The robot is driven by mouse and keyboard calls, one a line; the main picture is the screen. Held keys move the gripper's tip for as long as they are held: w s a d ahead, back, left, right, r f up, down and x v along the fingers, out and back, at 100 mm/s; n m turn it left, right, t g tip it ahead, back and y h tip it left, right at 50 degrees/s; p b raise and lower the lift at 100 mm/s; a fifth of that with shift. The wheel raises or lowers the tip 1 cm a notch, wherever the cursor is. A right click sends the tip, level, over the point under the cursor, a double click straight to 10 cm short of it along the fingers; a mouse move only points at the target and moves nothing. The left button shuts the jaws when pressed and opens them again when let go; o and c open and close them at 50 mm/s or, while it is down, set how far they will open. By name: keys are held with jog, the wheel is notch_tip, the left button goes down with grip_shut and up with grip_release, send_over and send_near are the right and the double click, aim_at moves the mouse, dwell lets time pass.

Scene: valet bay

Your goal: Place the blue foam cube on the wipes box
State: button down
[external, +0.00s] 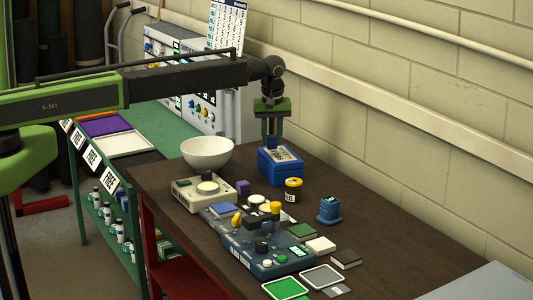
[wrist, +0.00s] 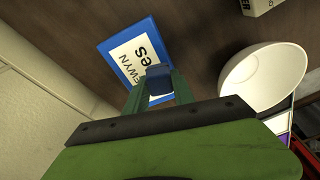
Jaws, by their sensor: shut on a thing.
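The wipes box (external: 281,170) is a blue box with a white printed label on top, standing at the back of the brown bench. In the wrist view the wipes box (wrist: 113,45) lies beyond my fingertips. My gripper (external: 272,138) points down over its top. It is shut on the blue foam cube, a small dark blue block (wrist: 158,71) between the two green fingers (wrist: 158,82). The cube overlaps the label's edge in the wrist view. I cannot tell whether its underside touches the box. In the external view the fingers largely hide the cube.
A white bowl (external: 207,153) stands left of the box; it also shows in the wrist view (wrist: 262,78). A yellow-lidded dark jar (external: 293,190) stands just in front. Scales, a control panel (external: 265,257) and small pads crowd the bench front. The wall is close behind.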

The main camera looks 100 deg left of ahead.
notch_tip(320, 180, down, 3)
jog(key=shift+r+b, duration=0.1)
jog(key=shift+b, duration=0.6)
jog(key=shift+r, duration=0.25)
jog(key=shift+f, duration=0.15)
jog(key=c, duration=1.5)
grip_release()
jog(key=shift+f, duration=0.1)
jog(key=o, duration=0.4)
jog(key=shift+o, duration=0.2)
notch_tip(320, 180, up, 12)
jog(key=d+p, duration=0.1)
jog(key=p, duration=1.1)
jog(key=shift+w+d+r, duration=0.2)
jog(key=shift+w+d, duration=0.1)
jog(key=shift+d, duration=0.05)
